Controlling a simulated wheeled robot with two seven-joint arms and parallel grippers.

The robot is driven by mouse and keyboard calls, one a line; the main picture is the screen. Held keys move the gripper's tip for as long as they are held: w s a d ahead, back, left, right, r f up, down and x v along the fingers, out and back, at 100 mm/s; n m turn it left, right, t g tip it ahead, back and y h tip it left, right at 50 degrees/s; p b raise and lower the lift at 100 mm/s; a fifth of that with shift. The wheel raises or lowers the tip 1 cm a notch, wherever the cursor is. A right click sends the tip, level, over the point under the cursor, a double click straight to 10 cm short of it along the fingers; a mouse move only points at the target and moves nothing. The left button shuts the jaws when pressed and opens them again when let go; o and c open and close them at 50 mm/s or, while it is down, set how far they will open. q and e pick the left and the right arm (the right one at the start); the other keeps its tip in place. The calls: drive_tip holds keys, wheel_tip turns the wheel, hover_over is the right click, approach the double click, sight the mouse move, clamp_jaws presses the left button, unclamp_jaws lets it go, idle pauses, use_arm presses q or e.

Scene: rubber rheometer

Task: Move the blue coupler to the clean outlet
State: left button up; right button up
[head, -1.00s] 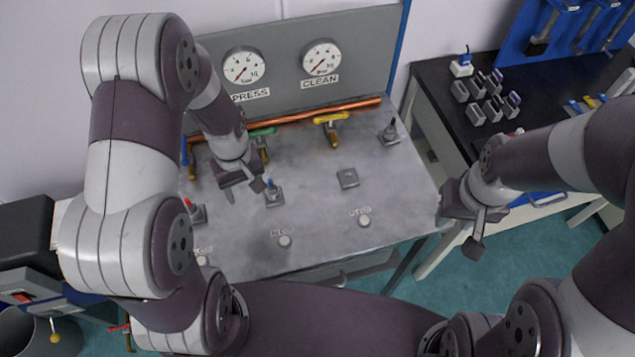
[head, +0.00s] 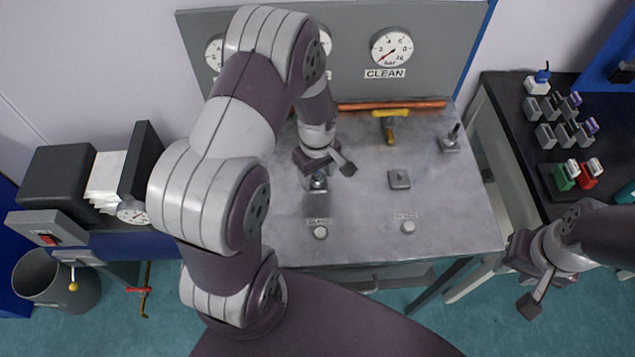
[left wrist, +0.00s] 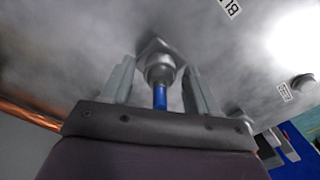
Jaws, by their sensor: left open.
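The blue coupler (left wrist: 160,75) is a metal fitting with a blue stem, seated on a square base on the grey bench top. In the head view it is mostly hidden under my left gripper (head: 319,177). In the left wrist view, my left gripper (left wrist: 158,85) is open, one finger on each side of the coupler, with visible gaps. The clean side of the bench has the CLEAN gauge (head: 391,48), a yellow-handled valve (head: 390,122) and a square grey outlet block (head: 399,179) with nothing on it. My right gripper (head: 527,262) hangs right of the bench; its fingers are unclear.
A copper pipe (head: 420,105) runs along the bench's back. A dark fitting (head: 450,140) stands at the back right. Two round knobs (head: 320,233) (head: 408,227) with labels are near the front. The bench around the outlet block is clear.

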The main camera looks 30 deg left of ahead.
sight(317, 173)
use_arm(q)
drive_tip(key=c, duration=1)
drive_tip(key=shift+r+p, duration=0.4)
drive_tip(key=shift+p, duration=0.1)
clamp_jaws()
wheel_tip(317, 173, up, 4)
drive_tip(key=p, duration=0.3)
drive_tip(key=shift+p, duration=0.4)
drive_tip(key=shift+f, duration=0.15)
